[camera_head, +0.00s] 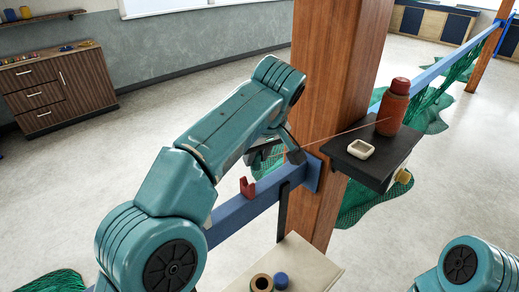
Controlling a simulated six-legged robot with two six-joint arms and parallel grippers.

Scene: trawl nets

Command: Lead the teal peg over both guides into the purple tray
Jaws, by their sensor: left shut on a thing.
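My left arm reaches in from the left. Its gripper (292,148) is shut beside the wooden post, just above the blue rail (243,212). What it holds is hidden by the gripper, so the teal peg cannot be made out. A thin red line (340,132) runs from near the gripper, across the post, to the red-brown bottle-shaped spool (391,108) on a dark shelf. A red forked guide (247,187) stands on the blue rail, left of the gripper. I cannot make out a second guide or the purple tray. My right gripper is out of view.
The thick wooden post (338,70) stands close by the left gripper. The dark shelf (370,170) also holds a small white dish (361,149). A pale board (310,262) with a ring and blue cap lies low in front. Green netting (365,204) hangs below the shelf.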

